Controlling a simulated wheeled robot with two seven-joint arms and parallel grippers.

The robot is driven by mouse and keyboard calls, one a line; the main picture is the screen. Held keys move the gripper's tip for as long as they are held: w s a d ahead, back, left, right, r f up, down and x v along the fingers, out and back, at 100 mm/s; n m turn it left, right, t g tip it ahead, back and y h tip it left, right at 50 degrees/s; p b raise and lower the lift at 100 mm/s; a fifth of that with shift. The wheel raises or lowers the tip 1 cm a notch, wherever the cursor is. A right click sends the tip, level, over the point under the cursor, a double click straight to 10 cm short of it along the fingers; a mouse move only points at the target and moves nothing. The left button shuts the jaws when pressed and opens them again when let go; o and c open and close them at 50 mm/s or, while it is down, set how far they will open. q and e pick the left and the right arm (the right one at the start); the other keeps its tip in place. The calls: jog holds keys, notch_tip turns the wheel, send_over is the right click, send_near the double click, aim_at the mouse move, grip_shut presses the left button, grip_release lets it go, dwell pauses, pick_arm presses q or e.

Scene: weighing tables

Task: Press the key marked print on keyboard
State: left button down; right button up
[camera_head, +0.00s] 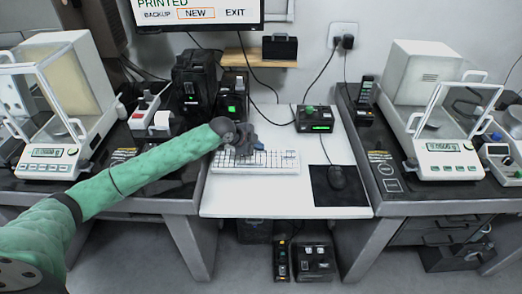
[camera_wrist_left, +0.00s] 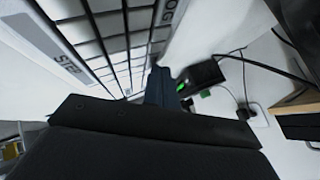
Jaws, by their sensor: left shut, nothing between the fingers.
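The white keyboard (camera_head: 282,166) lies on the white middle desk. My left gripper (camera_head: 243,150) is over the left and back part of the keyboard and hides keys there; it is shut and empty. In the left wrist view its dark fingers (camera_wrist_left: 160,86) point at the edge of the keyboard (camera_wrist_left: 110,35), near a grey key marked LOG (camera_wrist_left: 168,14). A key marked STEP (camera_wrist_left: 66,64) is farther left in that view. I cannot see a key marked print; whether the fingers touch a key is unclear. My right gripper is out of view.
A monitor (camera_head: 197,13) reads PRINTED, with NEW framed. Balances (camera_head: 60,100) (camera_head: 440,120) stand on both side tables.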

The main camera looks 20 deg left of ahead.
aim_at(258, 151)
pick_arm(q)
jog(key=shift+r+p, duration=0.4)
jog(key=shift+r, duration=0.2)
jog(key=shift+r+p, duration=2)
jog(key=shift+r, duration=0.55)
